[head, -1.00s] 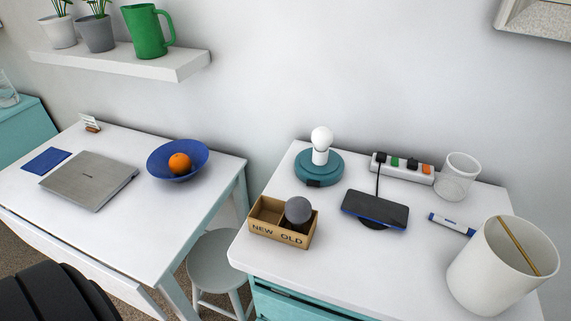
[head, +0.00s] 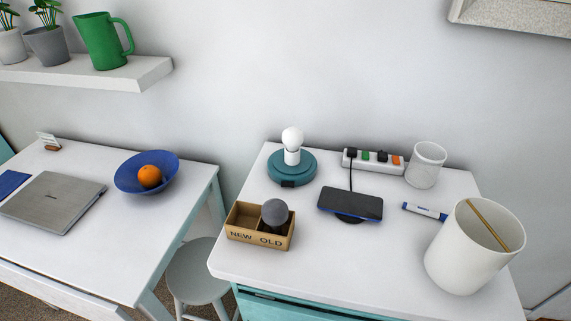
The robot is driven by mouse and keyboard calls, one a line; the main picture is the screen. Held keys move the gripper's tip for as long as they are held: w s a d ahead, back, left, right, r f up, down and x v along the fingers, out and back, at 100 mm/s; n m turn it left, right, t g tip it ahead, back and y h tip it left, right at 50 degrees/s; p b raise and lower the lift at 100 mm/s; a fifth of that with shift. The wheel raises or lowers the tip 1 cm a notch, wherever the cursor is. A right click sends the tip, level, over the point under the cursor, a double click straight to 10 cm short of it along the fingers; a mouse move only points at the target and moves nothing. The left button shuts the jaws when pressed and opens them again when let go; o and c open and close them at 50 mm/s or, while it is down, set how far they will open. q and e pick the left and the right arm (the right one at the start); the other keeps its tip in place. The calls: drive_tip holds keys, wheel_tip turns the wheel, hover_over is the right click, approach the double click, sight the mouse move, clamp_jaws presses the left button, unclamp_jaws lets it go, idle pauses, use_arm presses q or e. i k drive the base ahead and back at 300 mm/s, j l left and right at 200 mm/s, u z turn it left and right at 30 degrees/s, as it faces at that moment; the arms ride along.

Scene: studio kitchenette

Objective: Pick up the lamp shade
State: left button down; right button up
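The lamp shade appears to be the large cream open-topped cylinder (head: 459,259) at the right front of the white dresser top. It tilts in the picture, and a thin tan rod shows across its opening. The lamp base (head: 310,166) is a teal disc at the back of the same top, with a bare white bulb (head: 292,139) upright on it. Neither of my grippers is in view.
On the dresser top (head: 325,258) are a cardboard box (head: 240,236) marked NEW and OLD with a grey bulb (head: 275,212) in the OLD side, a phone (head: 350,203) on a charger, a power strip (head: 361,163), a glass (head: 426,168) and a marker (head: 424,210). A stool (head: 198,272) stands left.

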sight(479, 237)
drive_tip(key=k+l+z, duration=0.1)
drive_tip(key=l+z, duration=0.2)
drive_tip(key=z, duration=0.15)
drive_tip(key=l+z, duration=0.3)
drive_tip(key=z, duration=0.15)
drive_tip(key=l+u, duration=0.3)
drive_tip(key=k+l+u, duration=0.1)
drive_tip(key=u, duration=0.2)
